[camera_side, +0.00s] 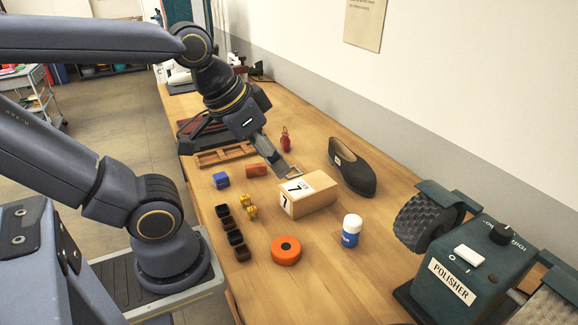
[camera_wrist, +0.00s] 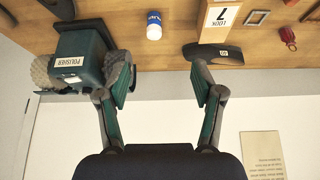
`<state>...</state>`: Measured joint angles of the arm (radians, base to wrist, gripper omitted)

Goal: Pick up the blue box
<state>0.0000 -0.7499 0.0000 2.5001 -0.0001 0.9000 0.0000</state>
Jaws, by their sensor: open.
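The blue box (camera_side: 221,180) is a small block lying on the wooden workbench (camera_side: 330,285), left of an orange-brown block (camera_side: 256,170) in the side view. It does not show in the wrist view. My gripper (camera_side: 290,171) is above the bench, to the right of the blue box and apart from it, near the cardboard box marked 7. In the wrist view my gripper (camera_wrist: 164,65) has its two fingers wide apart with nothing between them.
The cardboard box (camera_side: 312,196) and dark shoe (camera_side: 352,170) are near my gripper. Small dark cups (camera_side: 227,222), yellow dice (camera_side: 247,205), an orange ring (camera_side: 286,250), a white-and-blue bottle (camera_side: 351,231) and a polisher (camera_side: 475,270) stand nearer. A wooden tray (camera_side: 226,154) lies behind the blue box.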

